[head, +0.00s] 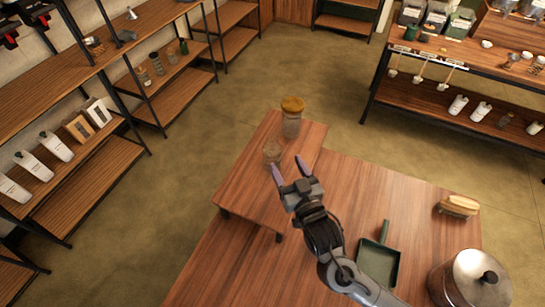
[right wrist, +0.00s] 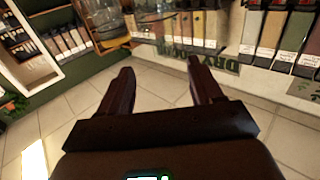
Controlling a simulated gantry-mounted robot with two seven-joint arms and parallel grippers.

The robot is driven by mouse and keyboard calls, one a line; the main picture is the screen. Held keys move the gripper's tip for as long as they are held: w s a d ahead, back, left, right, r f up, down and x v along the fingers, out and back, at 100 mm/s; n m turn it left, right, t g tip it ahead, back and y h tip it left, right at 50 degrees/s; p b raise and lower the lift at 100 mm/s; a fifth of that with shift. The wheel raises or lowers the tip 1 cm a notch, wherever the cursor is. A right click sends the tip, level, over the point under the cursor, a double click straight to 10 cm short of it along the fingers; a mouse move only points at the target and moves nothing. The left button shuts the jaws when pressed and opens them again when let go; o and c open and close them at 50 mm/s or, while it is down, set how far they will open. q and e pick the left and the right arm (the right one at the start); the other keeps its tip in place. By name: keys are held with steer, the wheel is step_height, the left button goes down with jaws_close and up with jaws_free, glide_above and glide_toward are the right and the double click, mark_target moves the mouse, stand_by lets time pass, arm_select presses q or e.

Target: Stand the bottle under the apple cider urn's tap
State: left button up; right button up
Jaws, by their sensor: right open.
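My right gripper (head: 281,170) reaches over the small raised wooden stand (head: 245,185). Its fingers are apart, and nothing is between them in the right wrist view (right wrist: 160,78). A small clear glass container (head: 272,152), perhaps the bottle, stands on the stand just beyond the fingertips. Whether they touch it I cannot tell. Behind it stands a taller clear jar with an amber lid (head: 291,117). A steel vessel with a black-knobbed lid (head: 472,280) is at the lower right; no tap or label shows, so I cannot tell which urn it is. My left gripper is out of view.
A green dustpan (head: 380,262) and a wooden brush (head: 459,206) lie on the lower table (head: 360,190) right of my arm. A loaded shelf unit (head: 460,103) stands at the upper right.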

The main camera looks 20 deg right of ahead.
mark_target(274, 144)
steer(key=w, duration=0.4)
steer(key=shift+w+r, duration=0.2)
steer(key=shift+w, duration=0.1)
steer(key=shift+w+a+f+p, duration=0.1)
steer(key=shift+w+p, duration=0.15)
steer(key=shift+w, duration=1.2)
steer(key=shift+w+a+p, duration=0.1)
steer(key=shift+w+p, duration=0.1)
steer(key=shift+w, duration=1.25)
jaws_close()
